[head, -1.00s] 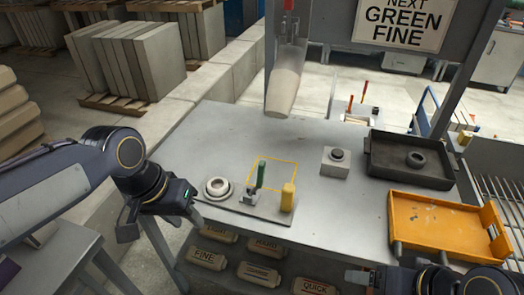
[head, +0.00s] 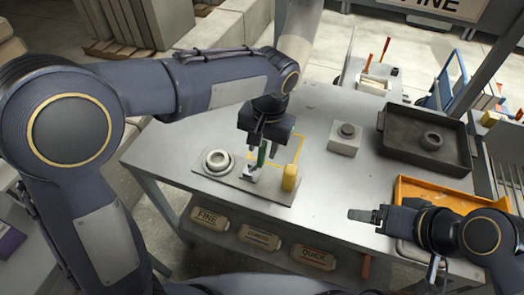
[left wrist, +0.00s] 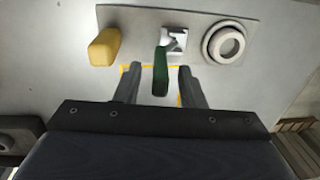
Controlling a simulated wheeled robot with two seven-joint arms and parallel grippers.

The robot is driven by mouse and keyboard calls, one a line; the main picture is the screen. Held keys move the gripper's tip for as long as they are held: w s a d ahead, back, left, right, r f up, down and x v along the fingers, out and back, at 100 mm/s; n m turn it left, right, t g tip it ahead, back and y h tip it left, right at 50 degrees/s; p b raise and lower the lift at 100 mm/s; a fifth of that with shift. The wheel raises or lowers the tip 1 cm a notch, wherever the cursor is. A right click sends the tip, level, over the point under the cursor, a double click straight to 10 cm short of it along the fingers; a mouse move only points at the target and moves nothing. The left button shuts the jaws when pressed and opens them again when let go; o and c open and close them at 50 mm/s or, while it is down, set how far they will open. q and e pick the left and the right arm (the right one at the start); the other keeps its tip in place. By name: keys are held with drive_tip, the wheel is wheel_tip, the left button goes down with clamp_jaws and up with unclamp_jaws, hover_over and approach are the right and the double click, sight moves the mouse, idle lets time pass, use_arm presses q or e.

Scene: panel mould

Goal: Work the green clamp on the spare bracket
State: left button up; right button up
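The green clamp (head: 262,155) has an upright green handle on a small metal base, fixed to a flat grey plate (head: 232,178). On that plate a yellow block (head: 289,178) stands to its right and a pale ring (head: 217,160) sits to its left. My left gripper (head: 262,148) is over the clamp, fingers pointing down. In the left wrist view the green handle (left wrist: 160,75) shows between the two spread fingers (left wrist: 159,88), with gaps on both sides. My right gripper (head: 354,214) is over the table's front right; its finger gap cannot be made out.
A yellow outline (head: 298,141) is marked on the table behind the clamp. A grey block with a dark knob (head: 345,138) stands to the right. A dark tray (head: 390,155) holding a ring and an orange tray (head: 440,190) lie further right. Labelled plates hang below the table's front edge.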

sight(262, 154)
use_arm(q)
drive_tip(key=shift+w+a+f, duration=0.15)
drive_tip(key=shift+f, duration=1.75)
clamp_jaws()
